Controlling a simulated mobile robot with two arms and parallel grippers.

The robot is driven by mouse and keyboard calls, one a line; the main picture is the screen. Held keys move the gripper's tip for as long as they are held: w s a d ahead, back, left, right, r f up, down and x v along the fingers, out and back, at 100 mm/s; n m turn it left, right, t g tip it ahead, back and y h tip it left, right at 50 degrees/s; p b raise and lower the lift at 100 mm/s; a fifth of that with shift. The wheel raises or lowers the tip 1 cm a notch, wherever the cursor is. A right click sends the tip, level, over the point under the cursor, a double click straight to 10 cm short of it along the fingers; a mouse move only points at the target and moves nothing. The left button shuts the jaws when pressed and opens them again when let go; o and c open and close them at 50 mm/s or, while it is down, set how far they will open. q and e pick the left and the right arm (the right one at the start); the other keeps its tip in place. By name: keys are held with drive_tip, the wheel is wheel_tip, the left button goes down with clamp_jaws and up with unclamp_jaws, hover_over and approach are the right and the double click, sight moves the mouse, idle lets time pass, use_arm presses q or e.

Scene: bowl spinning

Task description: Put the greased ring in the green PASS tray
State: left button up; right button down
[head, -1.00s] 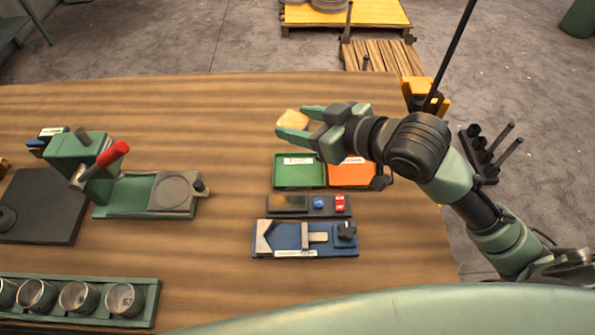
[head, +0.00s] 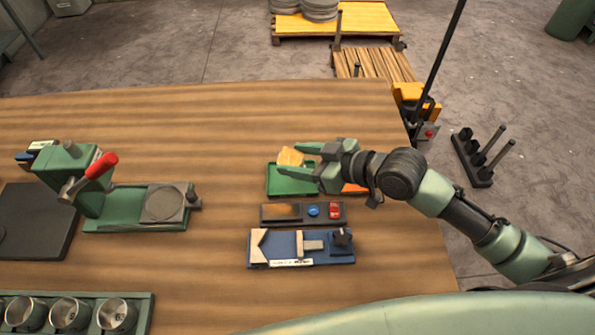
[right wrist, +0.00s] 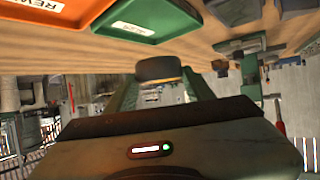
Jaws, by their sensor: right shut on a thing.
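My right gripper (head: 300,163) is shut on a short tan piece, the greased ring (head: 290,156). I cannot make out a hole in it from here. The ring is held over the far part of the green PASS tray (head: 290,187) and covers some of its rim and label. In the right wrist view the ring (right wrist: 158,69) sits between the fingertips, darker and seen from its side. The green tray (right wrist: 160,22) also shows there, apart from the ring. My left gripper is out of view.
The orange REWORK tray (head: 355,188) adjoins the green tray on the right, mostly behind my gripper. A dark tray with small parts (head: 302,213) and a blue fixture (head: 300,247) lie nearer. A green lever press (head: 72,180) stands left. The far tabletop is clear.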

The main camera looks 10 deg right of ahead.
drive_tip(key=shift+f, duration=2.55)
drive_tip(key=c, duration=0.8)
unclamp_jaws()
drive_tip(key=shift+f, duration=0.15)
drive_tip(key=shift+c, duration=0.2)
drive_tip(key=b+v, duration=0.1)
drive_tip(key=v, duration=0.9)
drive_tip(key=shift+s+d, duration=0.2)
drive_tip(key=shift+s, duration=0.05)
drive_tip(key=shift+s+d+r, duration=0.4)
drive_tip(key=shift+s+r, duration=0.1)
drive_tip(key=shift+r, duration=0.05)
